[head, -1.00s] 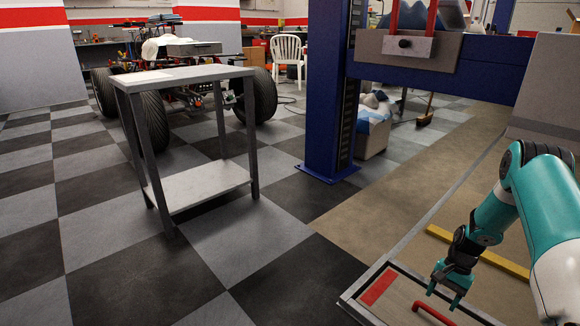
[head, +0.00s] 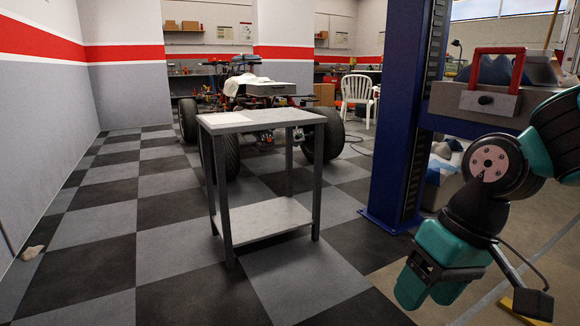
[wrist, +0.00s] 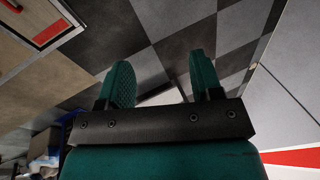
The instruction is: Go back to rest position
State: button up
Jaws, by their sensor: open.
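My gripper (head: 428,290) hangs at the lower right of the head view, below the dark wrist joint of my folded arm. In the wrist view my gripper (wrist: 160,68) shows two teal fingers spread apart with nothing between them. Checkered floor shows beyond the fingers. The gripper touches nothing that I can see.
A grey two-level table (head: 268,120) stands ahead on the checkered floor, before a large-wheeled vehicle (head: 325,137). A blue post (head: 400,110) and a grey toolbox with a red handle (head: 490,102) are at the right.

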jog(key=s+a+r+n+p, duration=0.1)
jog(key=s+a+r+n, duration=0.25)
jog(key=s, duration=0.55)
notch_tip(320, 180, up, 38)
jog(key=p, duration=3.8)
jog(key=shift+s+y, duration=0.2)
jog(key=shift+y, duration=0.1)
jog(key=shift+c, duration=0.2)
